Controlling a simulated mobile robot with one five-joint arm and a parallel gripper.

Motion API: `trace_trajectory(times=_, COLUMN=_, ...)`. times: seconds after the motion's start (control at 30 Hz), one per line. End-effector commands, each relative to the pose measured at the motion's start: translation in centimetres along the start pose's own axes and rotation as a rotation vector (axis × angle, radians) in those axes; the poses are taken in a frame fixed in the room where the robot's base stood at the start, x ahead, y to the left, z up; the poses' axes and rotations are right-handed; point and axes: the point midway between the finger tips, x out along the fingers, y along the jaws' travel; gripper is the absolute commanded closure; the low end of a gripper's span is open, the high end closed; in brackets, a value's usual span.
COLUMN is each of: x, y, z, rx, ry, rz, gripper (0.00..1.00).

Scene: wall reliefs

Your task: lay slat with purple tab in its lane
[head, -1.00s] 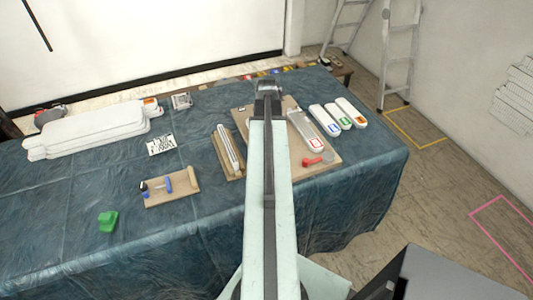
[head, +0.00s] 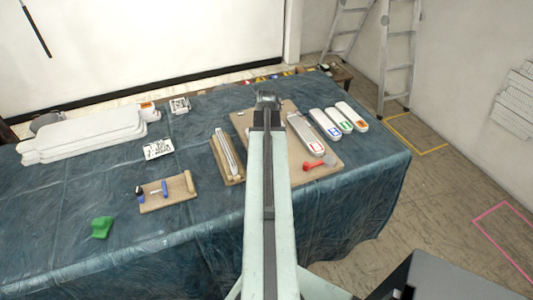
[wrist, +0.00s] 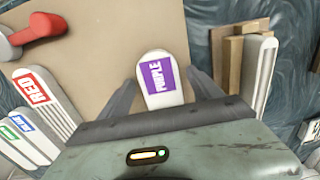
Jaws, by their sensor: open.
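The slat with the purple tab (wrist: 162,78) shows in the wrist view, its white rounded end and purple label lying over the brown board (wrist: 105,55). My gripper (wrist: 160,78) is open, with one finger on each side of this slat's end. I cannot tell whether either finger touches it. In the head view my gripper (head: 267,98) is over the board (head: 328,172), and my arm hides the purple-tabbed slat. Its lane cannot be made out.
A red-tabbed slat (head: 305,134) lies on the board beside a red-handled tool (head: 319,164). Blue (head: 324,123), green (head: 338,120) and orange (head: 351,116) tabbed slats lie to the right. A wooden holder with pale strips (head: 228,157) stands left.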

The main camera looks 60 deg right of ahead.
Motion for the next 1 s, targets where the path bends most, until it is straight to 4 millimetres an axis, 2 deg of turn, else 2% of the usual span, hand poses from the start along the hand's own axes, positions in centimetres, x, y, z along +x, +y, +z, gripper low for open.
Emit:
trace_trajectory(times=0.17, x=-1.3, y=0.0, z=0.0, rx=0.0, ry=0.0, rz=0.0, gripper=0.26)
trace_trajectory(times=0.27, x=-2.9, y=0.0, z=0.0, rx=-0.001, ry=0.0, rz=0.0, gripper=0.26)
trace_trajectory(times=0.6, x=-10.5, y=-0.1, z=0.0, rx=-0.001, ry=0.0, rz=0.0, gripper=0.26)
trace_trajectory(times=0.7, x=-11.9, y=-0.1, z=0.0, rx=-0.001, ry=0.0, rz=0.0, gripper=0.26)
trace_trajectory(times=0.8, x=-12.5, y=-0.1, z=0.0, rx=-0.001, ry=0.0, rz=0.0, gripper=0.26)
trace_trajectory(times=1.0, x=-12.3, y=-0.1, z=0.0, rx=-0.001, ry=0.0, rz=0.0, gripper=0.26)
